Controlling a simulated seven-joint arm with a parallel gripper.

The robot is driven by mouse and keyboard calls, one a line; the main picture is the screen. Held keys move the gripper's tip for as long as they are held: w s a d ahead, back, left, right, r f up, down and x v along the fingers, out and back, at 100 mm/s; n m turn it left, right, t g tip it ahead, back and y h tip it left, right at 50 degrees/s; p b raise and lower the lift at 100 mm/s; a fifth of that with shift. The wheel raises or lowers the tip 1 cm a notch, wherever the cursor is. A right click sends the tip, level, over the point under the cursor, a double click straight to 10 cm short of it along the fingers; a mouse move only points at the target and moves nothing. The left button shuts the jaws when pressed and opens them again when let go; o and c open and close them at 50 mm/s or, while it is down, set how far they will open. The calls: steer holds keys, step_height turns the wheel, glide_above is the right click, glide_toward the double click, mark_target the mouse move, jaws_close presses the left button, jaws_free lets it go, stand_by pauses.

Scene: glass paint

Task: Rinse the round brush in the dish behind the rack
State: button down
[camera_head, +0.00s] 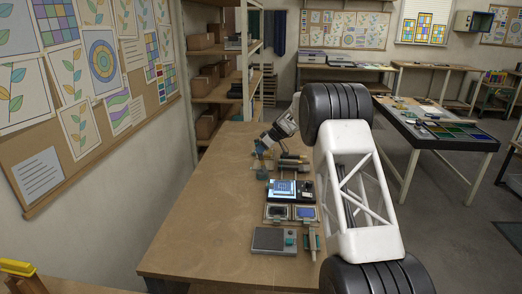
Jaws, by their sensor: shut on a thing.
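My gripper (262,151) is over the far part of the wooden workbench, tilted down and to the left. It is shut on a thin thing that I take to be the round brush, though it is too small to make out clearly. A small rack (294,160) with brown and dark handles lies just right of and below my gripper. A small pale item (262,165) shows under the gripper; I cannot tell whether it is the dish. The brush tip and any water are not clear.
A blue-lit panel (283,188), two small framed trays (277,212) (306,213) and a grey box (272,239) line the bench's right side. A handled tool (312,243) lies beside the box. The bench's left side (205,215) is clear. My arm hides the right edge.

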mark_target(258, 141)
steer(key=shift+s+a, duration=0.2)
steer(key=shift+s, duration=0.1)
stand_by(0.4)
steer(key=shift+w+a+r, duration=0.15)
steer(key=shift+a+r, duration=0.1)
steer(key=shift+r, duration=0.65)
steer(key=shift+w+a+r, duration=0.15)
steer(key=shift+a+r, duration=0.05)
steer(key=shift+r, duration=0.7)
steer(key=shift+r, duration=0.15)
steer(key=shift+r, duration=2.15)
steer(key=shift+f, duration=0.15)
